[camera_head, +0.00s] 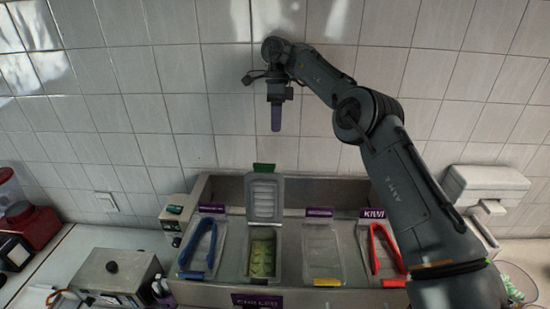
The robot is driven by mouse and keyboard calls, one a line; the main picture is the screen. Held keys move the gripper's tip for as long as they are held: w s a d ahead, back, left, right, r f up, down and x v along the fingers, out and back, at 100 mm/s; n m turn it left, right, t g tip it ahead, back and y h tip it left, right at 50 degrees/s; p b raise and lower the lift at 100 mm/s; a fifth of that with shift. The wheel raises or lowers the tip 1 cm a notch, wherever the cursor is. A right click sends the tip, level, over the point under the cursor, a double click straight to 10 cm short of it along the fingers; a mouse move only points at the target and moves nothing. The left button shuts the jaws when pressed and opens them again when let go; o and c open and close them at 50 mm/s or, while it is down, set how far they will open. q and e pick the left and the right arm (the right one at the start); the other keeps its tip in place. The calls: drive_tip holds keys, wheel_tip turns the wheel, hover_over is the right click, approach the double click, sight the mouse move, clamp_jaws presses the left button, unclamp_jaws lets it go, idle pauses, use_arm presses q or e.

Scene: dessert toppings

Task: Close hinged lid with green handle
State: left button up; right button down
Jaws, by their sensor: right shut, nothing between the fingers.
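The hinged lid (264,198) is clear and stands open and upright at the back of its container. Its green handle (264,168) points up at the top edge. The open container (262,254) below it shows green contents. My right gripper (276,120) is shut and empty, pointing down in front of the tiled wall. In the picture it hangs above the green handle and a little to its right, apart from it. My left gripper is not in view.
A clear lid with a yellow handle (322,252) lies closed to the right. Red tongs (384,250) lie farther right and blue tongs (198,246) lie to the left. A metal box (112,270) stands at the lower left. A white dispenser (486,186) is at the right.

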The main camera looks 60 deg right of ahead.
drive_tip(key=s+a+f, duration=0.2)
drive_tip(key=a+f, duration=0.3)
drive_tip(key=f, duration=0.1)
drive_tip(key=shift+s+a+f, duration=0.25)
drive_tip(key=shift+s, duration=0.05)
idle(0.4)
